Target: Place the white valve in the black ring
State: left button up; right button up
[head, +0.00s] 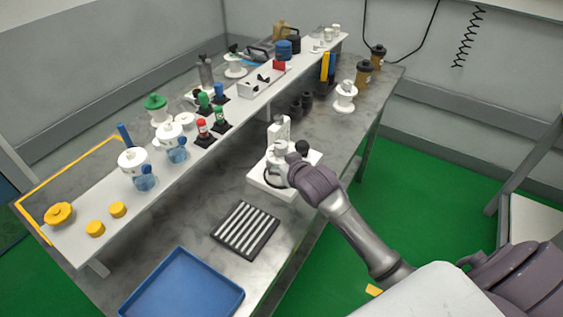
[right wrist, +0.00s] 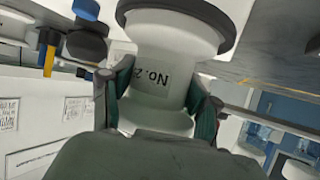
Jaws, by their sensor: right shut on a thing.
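The white valve (right wrist: 160,85), marked "No.2", is between the fingers of my right gripper (right wrist: 155,100) in the right wrist view. In the head view my right gripper (head: 291,163) is over the white base plate (head: 262,181) of a stand on the bench. The black ring (head: 274,184) shows partly as a dark arc on that plate, below the valve (head: 279,172). In the right wrist view a black band borders the valve's wide end; I cannot tell whether the valve is seated in the ring. My left gripper is not in view.
A black-striped rack (head: 245,230) and a blue tray (head: 182,287) lie at the front. A raised shelf (head: 105,205) carries bottles and caps. Another white spool-shaped part (head: 345,97) and dark cups (head: 302,103) stand farther back. Bare bench lies left of the stand.

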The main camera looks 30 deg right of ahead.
jog(key=shift+f, duration=0.15)
jog(key=o, duration=1.4)
jog(key=shift+o, duration=0.2)
jog(key=v, duration=1.2)
